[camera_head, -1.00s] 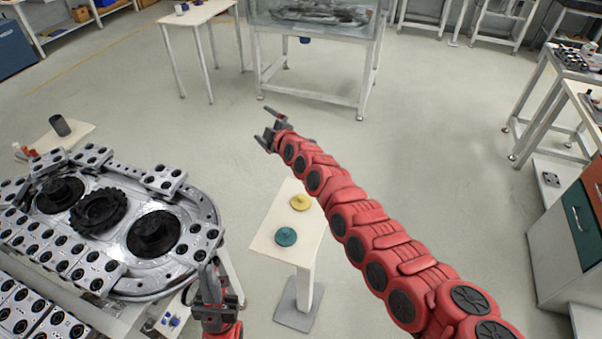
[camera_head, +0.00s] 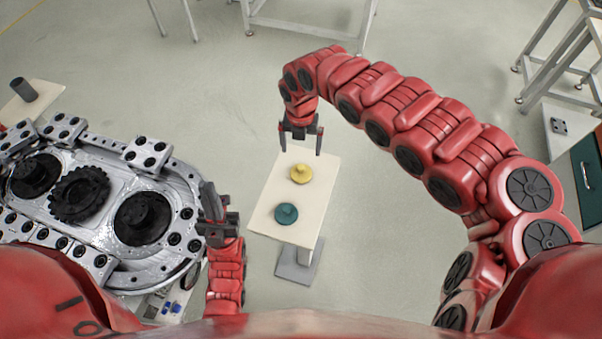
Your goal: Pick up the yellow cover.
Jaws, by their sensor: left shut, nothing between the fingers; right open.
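The yellow cover (camera_head: 301,174) is a small round disc with a raised knob. It lies on the far half of a small cream stand (camera_head: 262,217). A teal cover (camera_head: 286,213) of like shape lies nearer on the same stand, apart from the yellow one. My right gripper (camera_head: 300,150) is open and empty, pointing down just beyond the yellow cover, over the stand's far end. Its height above the stand is hard to tell. My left gripper (camera_head: 208,190) is shut and empty, left of the stand, beside the ring track.
The metal ring track (camera_head: 180,179) with black gears fills the left side, close to my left gripper. A side table (camera_head: 48,92) with a dark cylinder (camera_head: 24,90) stands at far left. Table frames stand at the back and right. Open floor lies behind the stand.

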